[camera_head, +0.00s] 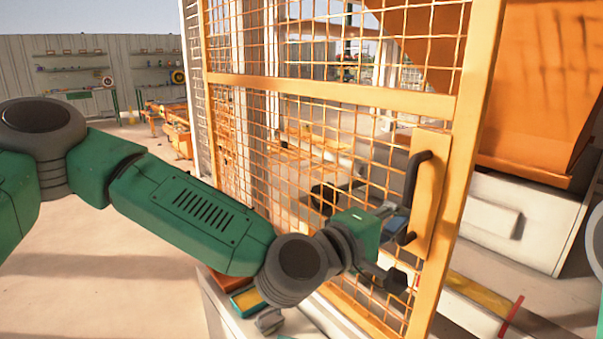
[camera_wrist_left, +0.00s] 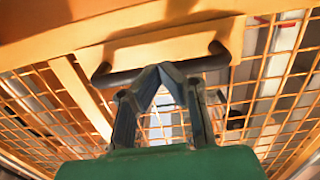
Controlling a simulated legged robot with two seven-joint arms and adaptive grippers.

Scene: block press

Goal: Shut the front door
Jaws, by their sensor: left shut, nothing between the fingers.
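The front door is an orange framed panel with wire mesh (camera_head: 330,93). It stands upright at an angle, its handle-side edge free, with open space showing to its right. A black bar handle (camera_head: 412,190) sits on an orange plate on that edge; it also shows in the left wrist view (camera_wrist_left: 122,79). My left gripper (camera_head: 394,218) is at the handle's lower part, in front of the mesh. In the left wrist view its fingertips (camera_wrist_left: 164,68) meet and overlap the handle bar; whether they touch it I cannot tell. My right gripper is not in view.
Right of the door stand a white cabinet (camera_head: 510,222) and a large orange machine body (camera_head: 540,85). A low white surface with small coloured items (camera_head: 247,300) lies below my left arm. Open floor (camera_head: 100,290) is at the left, with shelves (camera_head: 75,70) far behind.

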